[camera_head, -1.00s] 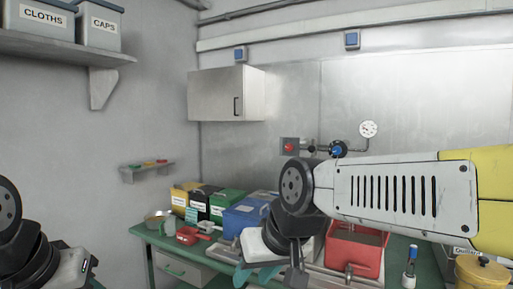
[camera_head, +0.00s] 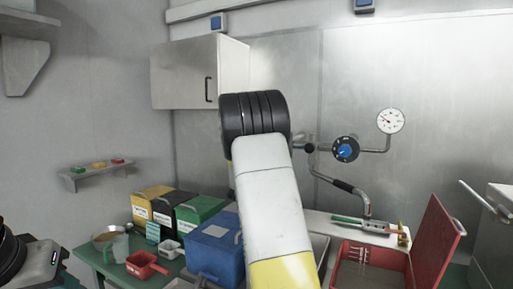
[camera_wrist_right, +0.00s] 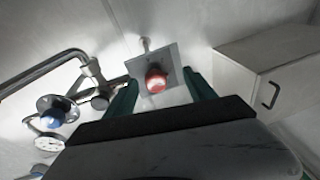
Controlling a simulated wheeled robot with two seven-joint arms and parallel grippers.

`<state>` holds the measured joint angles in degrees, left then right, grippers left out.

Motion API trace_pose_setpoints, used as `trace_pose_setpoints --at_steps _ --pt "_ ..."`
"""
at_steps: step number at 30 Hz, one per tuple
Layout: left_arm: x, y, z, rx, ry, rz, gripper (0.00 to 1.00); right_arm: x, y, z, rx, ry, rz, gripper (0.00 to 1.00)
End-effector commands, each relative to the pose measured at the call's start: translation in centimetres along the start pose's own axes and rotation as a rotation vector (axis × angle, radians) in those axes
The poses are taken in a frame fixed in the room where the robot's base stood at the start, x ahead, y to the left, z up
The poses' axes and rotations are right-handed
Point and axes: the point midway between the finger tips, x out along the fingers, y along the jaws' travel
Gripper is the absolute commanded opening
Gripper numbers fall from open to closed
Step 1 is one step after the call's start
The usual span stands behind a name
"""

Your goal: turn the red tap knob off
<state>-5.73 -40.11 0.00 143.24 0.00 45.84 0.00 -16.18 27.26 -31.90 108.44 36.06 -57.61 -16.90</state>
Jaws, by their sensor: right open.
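The red tap knob (camera_wrist_right: 156,80) sits on a square grey plate (camera_wrist_right: 138,66) on the wall in the right wrist view. My right gripper (camera_wrist_right: 160,90) is open, with one green finger on each side of the knob in that view. I see no finger touching the knob, and cannot tell how far off it is. In the head view my right arm hides the knob and the right gripper. The housing of my left gripper (camera_head: 40,264) shows at the lower left; its fingers are not visible.
A blue tap knob (camera_head: 346,149) and a gauge (camera_head: 390,121) are on the pipework right of my arm. A wall cabinet (camera_head: 185,80) hangs to the left. Several coloured bins, including a blue one (camera_head: 214,252), and an open red box (camera_head: 437,245) stand on the bench.

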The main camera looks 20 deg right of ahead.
Motion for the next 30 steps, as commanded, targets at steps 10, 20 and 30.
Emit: trace_pose_setpoints --at_steps 10,20,30 --pt "0.0 0.0 0.0 0.0 0.0 0.0 0.36 1.6 0.8 -1.6 -0.116 0.239 0.121 0.64" --pt "0.0 0.0 0.0 0.0 0.0 0.0 0.36 6.5 1.4 -2.8 -0.116 0.238 0.12 0.64" --pt "0.0 0.0 0.0 0.0 0.0 0.0 0.36 8.4 1.6 -3.2 -0.116 0.234 0.118 0.64"
